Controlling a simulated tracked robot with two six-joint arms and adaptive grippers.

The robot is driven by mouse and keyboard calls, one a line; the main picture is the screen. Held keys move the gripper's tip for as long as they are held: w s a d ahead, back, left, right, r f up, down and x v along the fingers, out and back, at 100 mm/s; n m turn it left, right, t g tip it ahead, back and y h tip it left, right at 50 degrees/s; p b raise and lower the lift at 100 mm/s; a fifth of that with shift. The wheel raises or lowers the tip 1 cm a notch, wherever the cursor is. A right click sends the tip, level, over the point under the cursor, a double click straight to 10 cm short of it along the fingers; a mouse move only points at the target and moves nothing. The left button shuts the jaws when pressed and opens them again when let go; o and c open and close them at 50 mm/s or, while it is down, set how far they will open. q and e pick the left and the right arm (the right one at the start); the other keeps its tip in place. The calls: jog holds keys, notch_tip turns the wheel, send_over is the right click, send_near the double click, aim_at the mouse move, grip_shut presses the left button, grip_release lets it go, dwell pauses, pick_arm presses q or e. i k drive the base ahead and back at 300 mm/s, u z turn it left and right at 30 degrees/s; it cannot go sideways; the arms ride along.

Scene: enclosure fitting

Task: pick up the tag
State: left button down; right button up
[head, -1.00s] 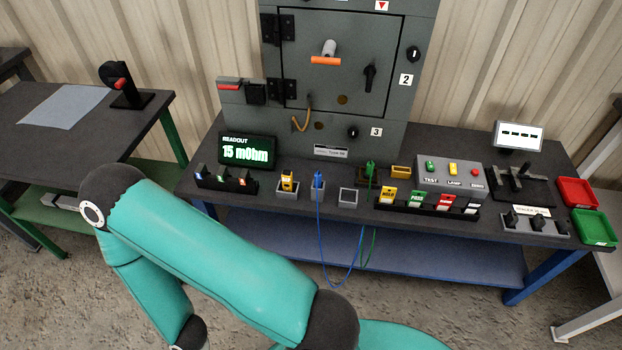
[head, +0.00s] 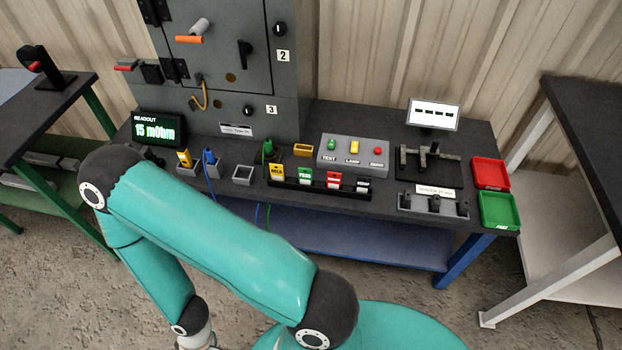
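Several coloured tags stand in a black rack (head: 320,187) near the front of the dark bench. From left to right they are a yellow tag (head: 278,171), a green tag (head: 305,174), a red tag (head: 333,179) and a whitish tag (head: 362,185). The yellow one seems to read HOLD and the green one PASS; the lettering on the others is too small to read. The tags stand upright and nothing touches them. A teal arm of mine fills the lower left, short of the rack. Neither of my grippers shows.
Behind the rack is a grey button box (head: 353,155). A red tray (head: 491,174) and a green tray (head: 499,210) sit at the bench's right end. A grey cabinet (head: 228,75) stands behind. Another dark table (head: 590,130) stands at the right, across a floor gap.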

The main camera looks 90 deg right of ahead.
aim_at(305, 174)
jog(key=z, duration=0.15)
jog(key=k, duration=0.4)
jog(key=u, duration=1.05)
jog(key=i, duration=0.1)
jog(key=z, duration=2.6)
jog(key=i, duration=0.7)
jog(key=u, duration=0.25)
jog(key=k, duration=0.9)
jog(key=z, duration=0.2)
jog(key=i, duration=0.9)
jog(key=u, duration=0.1)
